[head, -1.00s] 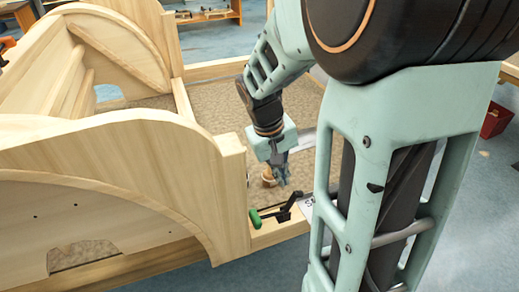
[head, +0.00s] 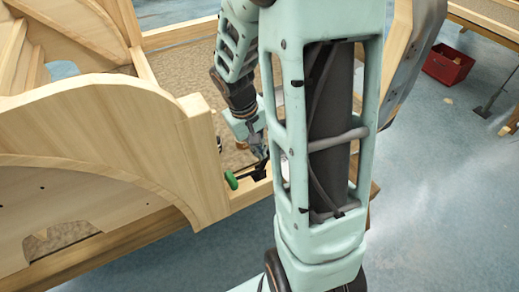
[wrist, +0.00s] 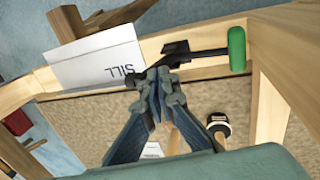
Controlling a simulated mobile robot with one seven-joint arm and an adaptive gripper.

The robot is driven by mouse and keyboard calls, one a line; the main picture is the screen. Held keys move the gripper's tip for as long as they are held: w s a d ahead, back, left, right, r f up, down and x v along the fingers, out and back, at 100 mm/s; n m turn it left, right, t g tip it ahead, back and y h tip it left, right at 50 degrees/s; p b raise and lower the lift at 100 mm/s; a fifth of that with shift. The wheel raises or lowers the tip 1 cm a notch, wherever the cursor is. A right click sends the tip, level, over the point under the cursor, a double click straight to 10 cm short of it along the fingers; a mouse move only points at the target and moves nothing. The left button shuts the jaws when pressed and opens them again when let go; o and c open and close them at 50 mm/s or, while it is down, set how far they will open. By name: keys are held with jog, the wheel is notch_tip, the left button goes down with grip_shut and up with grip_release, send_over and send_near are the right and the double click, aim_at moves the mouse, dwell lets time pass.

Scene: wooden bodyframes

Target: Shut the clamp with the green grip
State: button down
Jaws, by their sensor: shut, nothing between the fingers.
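The clamp's green grip (head: 231,180) sticks out to the left of the black clamp (head: 258,171) on the wooden sill rail, in the head view. In the wrist view the green grip (wrist: 237,49) is at the upper right, on a dark bar running from the black clamp body (wrist: 176,48). My gripper (head: 258,153) is shut and empty, close above the clamp. In the wrist view its fingertips (wrist: 162,85) overlap the clamp body; I cannot tell whether they touch it. My arm hides part of the rail in the head view.
A white card marked SILL (wrist: 97,60) lies on the rail beside the clamp. A tall wooden post (head: 205,160) and arched panel (head: 100,125) stand left of the grip. A red crate (head: 447,66) is far right.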

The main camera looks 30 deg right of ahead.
jog(key=shift+d+r, duration=0.1)
jog(key=shift+r, duration=0.05)
jog(key=shift+d+p, duration=0.1)
jog(key=shift+p, duration=0.4)
jog(key=shift+d+y, duration=0.1)
jog(key=shift+y, duration=0.2)
